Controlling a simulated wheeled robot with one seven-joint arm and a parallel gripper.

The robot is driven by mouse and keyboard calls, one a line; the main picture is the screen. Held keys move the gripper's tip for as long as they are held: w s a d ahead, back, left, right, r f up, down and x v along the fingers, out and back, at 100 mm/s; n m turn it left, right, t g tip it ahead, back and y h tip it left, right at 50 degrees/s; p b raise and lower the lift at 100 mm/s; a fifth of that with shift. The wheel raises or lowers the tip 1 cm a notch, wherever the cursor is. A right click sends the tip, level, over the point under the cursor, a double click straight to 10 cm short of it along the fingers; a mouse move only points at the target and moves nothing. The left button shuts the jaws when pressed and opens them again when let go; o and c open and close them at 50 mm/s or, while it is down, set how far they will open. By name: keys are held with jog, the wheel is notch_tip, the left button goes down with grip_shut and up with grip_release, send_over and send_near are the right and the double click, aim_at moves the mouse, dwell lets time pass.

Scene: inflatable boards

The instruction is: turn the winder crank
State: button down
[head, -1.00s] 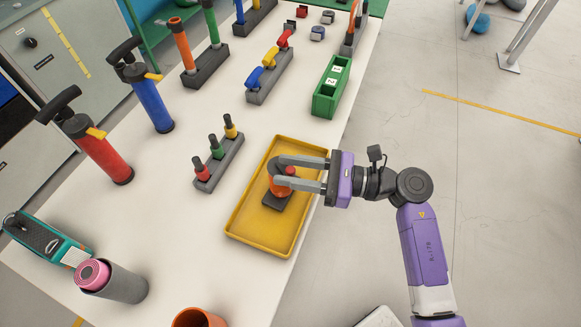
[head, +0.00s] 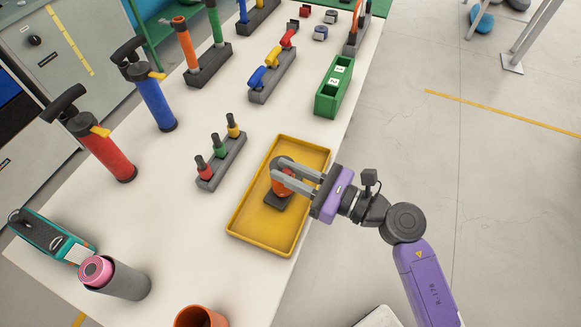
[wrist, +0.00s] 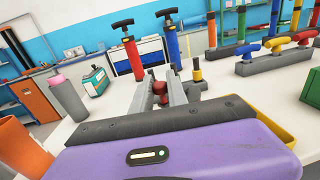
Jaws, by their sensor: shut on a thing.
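The winder (head: 281,186) stands in a yellow tray (head: 262,241) on the white table. It has an orange body on a dark base, with a dark round part on top. My gripper (head: 281,171) reaches in from the right and is shut on the winder's crank at the top. In the wrist view a red knob (wrist: 159,87) shows between the two grey fingers. The fingers and the purple gripper body hide most of the crank and the winder in that view.
A rack with red, green and yellow-topped pieces (head: 222,165) stands just left of the tray. A green box (head: 333,92) lies behind it. Red (head: 103,150) and blue (head: 152,98) pumps stand further left. An orange cup (head: 199,318) is at the front.

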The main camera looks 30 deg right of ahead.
jog(key=shift+w+a+r+m+t+h+p, duration=0.1)
jog(key=shift+w+a+m+t+h+p, duration=0.25)
jog(key=shift+m+h+p, duration=1.15)
jog(key=shift+w+a+f+m+t+h+p, duration=0.1)
jog(key=shift+w+a+m+t+h+p, duration=0.25)
jog(key=shift+m+h, duration=1.3)
jog(key=shift+w+a+r+m+t+h+p, duration=0.1)
jog(key=shift+a+m+t+h+p, duration=0.4)
jog(key=shift+h, duration=2.05)
jog(key=shift+m+h+p, duration=0.25)
jog(key=shift+h+p, duration=0.05)
jog(key=c, duration=1.3)
grip_release()
